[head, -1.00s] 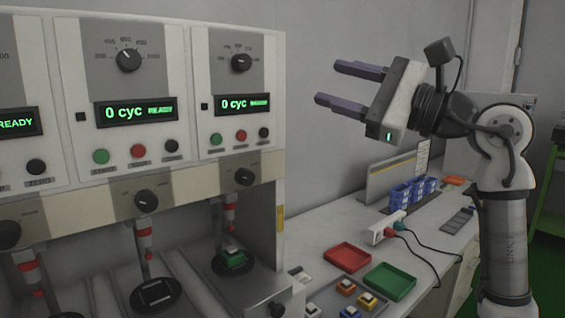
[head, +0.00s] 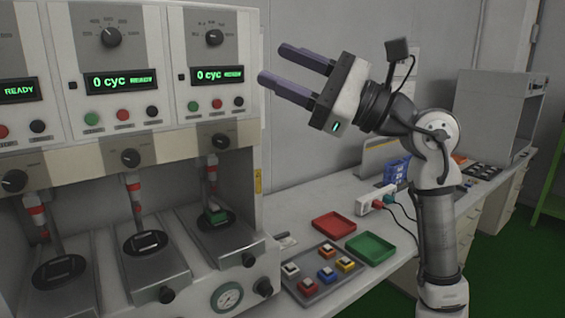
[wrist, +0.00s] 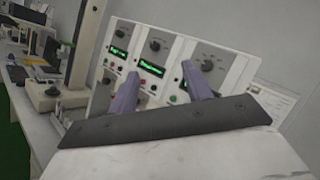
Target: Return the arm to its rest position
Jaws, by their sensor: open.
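My gripper (head: 292,72) is raised high in the head view, to the right of the test machine's panels. Its two purple-grey fingers point left and stand apart, with nothing between them. My gripper also shows in the wrist view (wrist: 160,88), with the test machine's panels (wrist: 150,68) beyond its fingers. My arm (head: 436,215) rises upright at the right and bends left at the elbow. The fingers touch nothing that I can see.
On the bench are a tray (head: 308,289) of several switches, a red tray (head: 334,225), a green tray (head: 371,248) and a power strip (head: 374,197). Air around my gripper is clear.

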